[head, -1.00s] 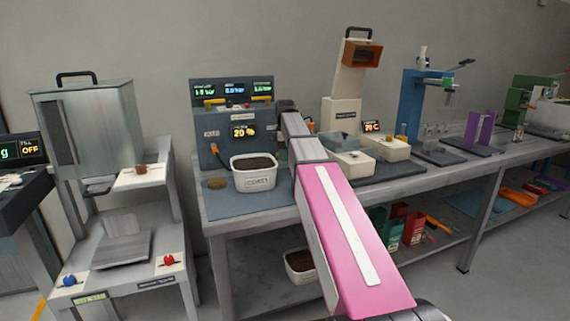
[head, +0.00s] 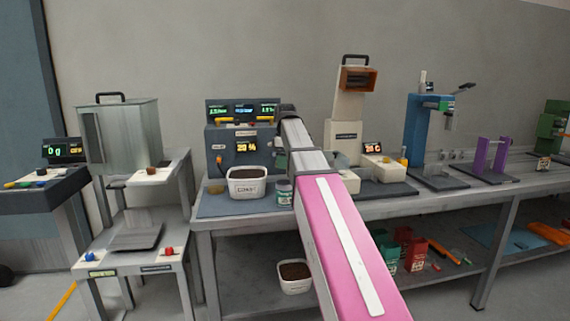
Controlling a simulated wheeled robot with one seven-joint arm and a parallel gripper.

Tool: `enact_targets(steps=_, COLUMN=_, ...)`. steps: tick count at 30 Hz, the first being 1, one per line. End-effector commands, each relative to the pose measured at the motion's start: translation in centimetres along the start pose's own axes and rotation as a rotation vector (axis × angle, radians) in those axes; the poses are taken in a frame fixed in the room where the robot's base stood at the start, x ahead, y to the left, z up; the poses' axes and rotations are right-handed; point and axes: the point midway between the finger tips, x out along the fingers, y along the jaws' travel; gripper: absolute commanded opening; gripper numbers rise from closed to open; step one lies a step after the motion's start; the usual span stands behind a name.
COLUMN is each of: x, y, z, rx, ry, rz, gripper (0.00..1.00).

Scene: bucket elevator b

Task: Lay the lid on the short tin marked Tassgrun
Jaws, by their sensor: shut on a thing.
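My arm reaches up from the bottom right over the workbench. My gripper (head: 279,145) is at its far end, small and mostly hidden behind the dark wrist. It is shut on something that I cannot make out. A small jar-like tin (head: 284,191) with a pale and green label stands upright on the blue-grey mat, just below the gripper and left of the pink arm link. Its lettering is too small to read. A low round olive-brown piece (head: 216,187) lies at the mat's left; I cannot tell whether it is a lid or a tin.
A white tub of dark grounds (head: 247,187) stands between these on the mat (head: 230,208). A dark panel with displays (head: 241,110) rises behind. Cream boxes (head: 383,169) and a blue press (head: 425,135) stand right. Another tub (head: 294,277) is on the lower shelf.

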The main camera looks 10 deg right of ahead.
Motion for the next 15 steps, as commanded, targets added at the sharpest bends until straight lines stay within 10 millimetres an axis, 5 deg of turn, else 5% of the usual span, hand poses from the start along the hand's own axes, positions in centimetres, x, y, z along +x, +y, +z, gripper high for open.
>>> enact_targets(steps=15, x=2.6, y=-0.1, z=0.1, rx=0.001, ry=0.0, rz=-0.001, gripper=0.56)
